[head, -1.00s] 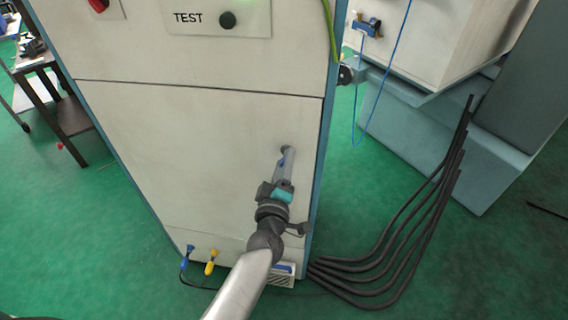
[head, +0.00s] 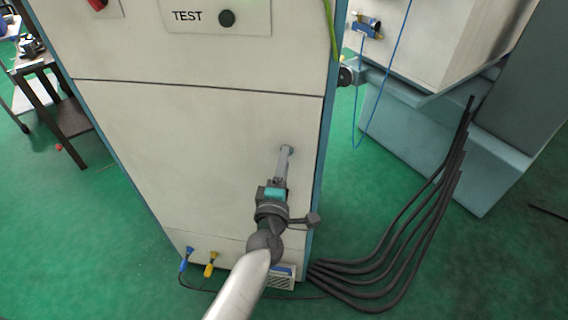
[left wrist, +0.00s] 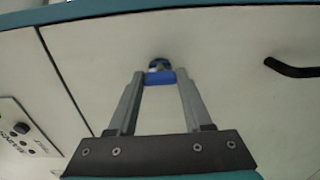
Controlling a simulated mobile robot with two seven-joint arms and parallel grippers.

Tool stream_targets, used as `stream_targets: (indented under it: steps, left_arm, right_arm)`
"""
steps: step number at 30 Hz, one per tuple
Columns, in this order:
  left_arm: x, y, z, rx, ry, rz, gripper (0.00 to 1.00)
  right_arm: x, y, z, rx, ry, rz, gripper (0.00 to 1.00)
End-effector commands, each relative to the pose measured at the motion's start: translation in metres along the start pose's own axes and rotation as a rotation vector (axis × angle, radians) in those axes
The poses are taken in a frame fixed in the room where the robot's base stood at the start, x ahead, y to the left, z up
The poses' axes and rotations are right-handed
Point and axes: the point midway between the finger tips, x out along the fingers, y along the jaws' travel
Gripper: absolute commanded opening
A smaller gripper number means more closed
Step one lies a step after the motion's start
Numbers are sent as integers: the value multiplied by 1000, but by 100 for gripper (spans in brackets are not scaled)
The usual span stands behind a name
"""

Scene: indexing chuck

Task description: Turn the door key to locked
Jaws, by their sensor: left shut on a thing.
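The door key has a blue head (left wrist: 160,77), seen between my fingertips in the left wrist view. It sits at a round lock (left wrist: 158,64) on the pale cabinet door (left wrist: 225,60). My left gripper (left wrist: 160,82) is shut on the key head. In the head view my left gripper (head: 284,152) reaches up to the lower right part of the cabinet front (head: 170,150). There the gripper largely hides the key and lock, and the key's angle is hard to read. My right gripper is not in view.
A TEST panel (head: 200,17) with a dark knob is above the door. A black handle (left wrist: 292,70) shows to the right of the lock in the left wrist view. Black cables (head: 400,240) lie right of the cabinet. Blue and yellow connectors (head: 210,264) are low on its front.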

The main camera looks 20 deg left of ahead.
Motion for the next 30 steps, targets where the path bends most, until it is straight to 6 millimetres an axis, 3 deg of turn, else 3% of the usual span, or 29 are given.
stream_targets:
  steps: [10,11,18,30]
  left_arm:
    - [0,0,0,-8,2,0,0]
    - [0,0,0,-7,2,0,53]
    - [0,0,0,-5,1,0,80]
    - [-9,-1,0,-4,0,-2,80]
  right_arm:
    - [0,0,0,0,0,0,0]
    - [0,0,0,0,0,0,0]
    - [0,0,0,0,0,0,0]
    - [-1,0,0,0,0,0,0]
